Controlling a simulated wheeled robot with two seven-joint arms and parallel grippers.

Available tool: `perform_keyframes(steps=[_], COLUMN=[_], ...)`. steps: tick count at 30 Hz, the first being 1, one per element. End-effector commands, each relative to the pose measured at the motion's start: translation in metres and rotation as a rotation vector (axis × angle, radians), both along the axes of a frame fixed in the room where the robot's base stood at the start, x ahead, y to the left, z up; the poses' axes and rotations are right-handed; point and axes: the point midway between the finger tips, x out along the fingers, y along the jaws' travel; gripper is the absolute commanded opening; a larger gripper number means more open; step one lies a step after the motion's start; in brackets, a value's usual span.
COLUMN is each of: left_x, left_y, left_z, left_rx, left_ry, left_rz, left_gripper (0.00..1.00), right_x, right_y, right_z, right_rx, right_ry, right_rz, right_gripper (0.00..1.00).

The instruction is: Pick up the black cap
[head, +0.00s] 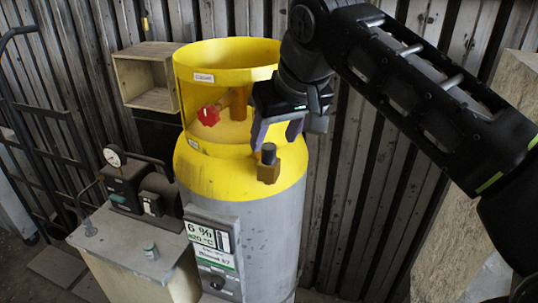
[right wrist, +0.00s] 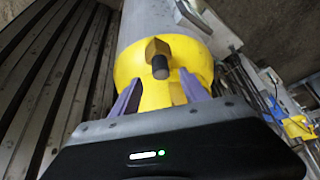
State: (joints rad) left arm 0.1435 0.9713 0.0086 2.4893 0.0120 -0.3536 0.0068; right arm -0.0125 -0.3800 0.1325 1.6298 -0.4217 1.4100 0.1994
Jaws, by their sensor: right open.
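The black cap (head: 268,153) stands upright on a brass fitting (head: 269,173) on the yellow shoulder of the cylinder (head: 240,225). My right gripper (head: 277,132) is just above the cap, with its purple fingers open and pointing down. In the right wrist view, the cap (right wrist: 160,68) shows between and beyond the fingertips of the right gripper (right wrist: 158,78), with the brass fitting (right wrist: 157,47) behind it. The fingers look apart from the cap, with nothing between them. My left gripper is in neither view.
The yellow collar (head: 230,77) rises close behind the gripper, with a red valve knob (head: 209,114) inside it. A bench (head: 130,245) with a gauge device (head: 128,185) and a small jar (head: 151,251) stands left. A hand truck (head: 40,130) is far left.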

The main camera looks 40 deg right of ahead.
Motion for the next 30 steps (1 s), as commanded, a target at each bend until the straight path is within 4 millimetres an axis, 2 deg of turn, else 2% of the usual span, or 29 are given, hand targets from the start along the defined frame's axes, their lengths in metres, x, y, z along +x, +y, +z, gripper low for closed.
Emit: perform_keyframes(steps=[1,3,9,27,30], left_x=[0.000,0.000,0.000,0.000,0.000], left_y=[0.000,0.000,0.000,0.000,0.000], left_z=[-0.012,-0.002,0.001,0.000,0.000], left_rx=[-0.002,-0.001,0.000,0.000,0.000], left_ry=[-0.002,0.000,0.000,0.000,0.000], left_rz=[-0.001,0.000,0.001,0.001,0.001], left_gripper=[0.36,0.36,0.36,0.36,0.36], right_x=[0.004,0.010,0.021,0.022,0.022], right_y=[0.001,0.000,-0.002,-0.002,-0.002], right_z=[-0.013,-0.015,-0.034,-0.036,-0.036], right_rx=[0.000,-0.001,-0.001,-0.002,-0.002], right_ry=[0.002,0.004,0.001,-0.001,-0.001], right_rz=[0.005,0.003,0.000,0.000,0.000], right_gripper=[0.53,0.53,0.53,0.53,0.46])
